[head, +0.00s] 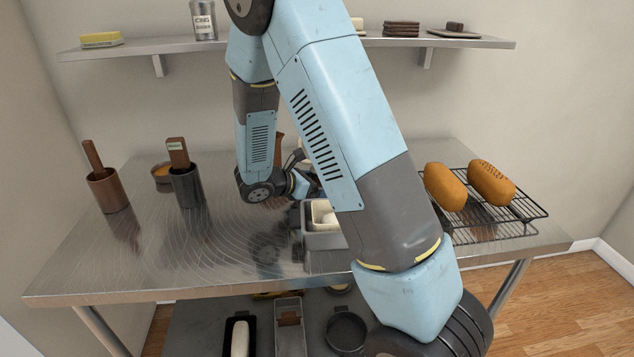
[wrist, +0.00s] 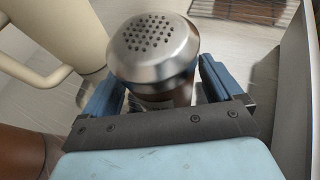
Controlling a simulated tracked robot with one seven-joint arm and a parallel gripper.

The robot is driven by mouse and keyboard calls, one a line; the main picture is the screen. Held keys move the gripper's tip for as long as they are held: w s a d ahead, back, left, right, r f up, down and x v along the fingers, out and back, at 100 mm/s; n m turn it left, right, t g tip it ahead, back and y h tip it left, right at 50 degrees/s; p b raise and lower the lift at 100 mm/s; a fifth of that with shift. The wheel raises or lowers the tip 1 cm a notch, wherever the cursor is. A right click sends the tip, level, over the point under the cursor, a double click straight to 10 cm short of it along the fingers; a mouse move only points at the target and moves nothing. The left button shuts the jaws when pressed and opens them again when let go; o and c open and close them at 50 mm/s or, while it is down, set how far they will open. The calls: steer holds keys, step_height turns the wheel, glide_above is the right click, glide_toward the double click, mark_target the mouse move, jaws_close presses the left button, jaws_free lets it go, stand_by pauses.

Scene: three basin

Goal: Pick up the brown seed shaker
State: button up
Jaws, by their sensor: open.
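The brown seed shaker (wrist: 153,55) shows in the wrist view, with a domed metal lid full of small holes and a strip of brown body below it. It appears upright. My gripper (wrist: 160,88) is open, with one blue finger on each side of the shaker, a little below the lid. The lower body is hidden behind my gripper's bar, and I cannot tell whether either finger touches it. In the head view my arm hides most of that spot. A brown piece (head: 279,150) shows behind the arm there, and I cannot tell whether it is the shaker.
A cream jug (wrist: 45,38) with a handle stands close at left, with a brown round thing (wrist: 22,150) below it. A wire rack (head: 500,215) with two loaves is at the table's right. Two cups (head: 107,190) (head: 187,186) stand at left; the front left table is clear.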

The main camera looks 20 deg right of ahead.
mark_target(312, 172)
steer(key=c, duration=1.1)
steer(key=shift+r, duration=0.1)
steer(key=shift+r, duration=0.2)
steer(key=r, duration=0.3)
steer(key=shift+s+a+r, duration=0.2)
steer(key=shift+s+a, duration=0.05)
steer(key=s+a+r, duration=0.2)
steer(key=s+r, duration=0.1)
steer(key=s+a+r, duration=0.3)
steer(key=s, duration=0.1)
steer(key=s+a+r, duration=0.3)
steer(key=shift+s, duration=0.3)
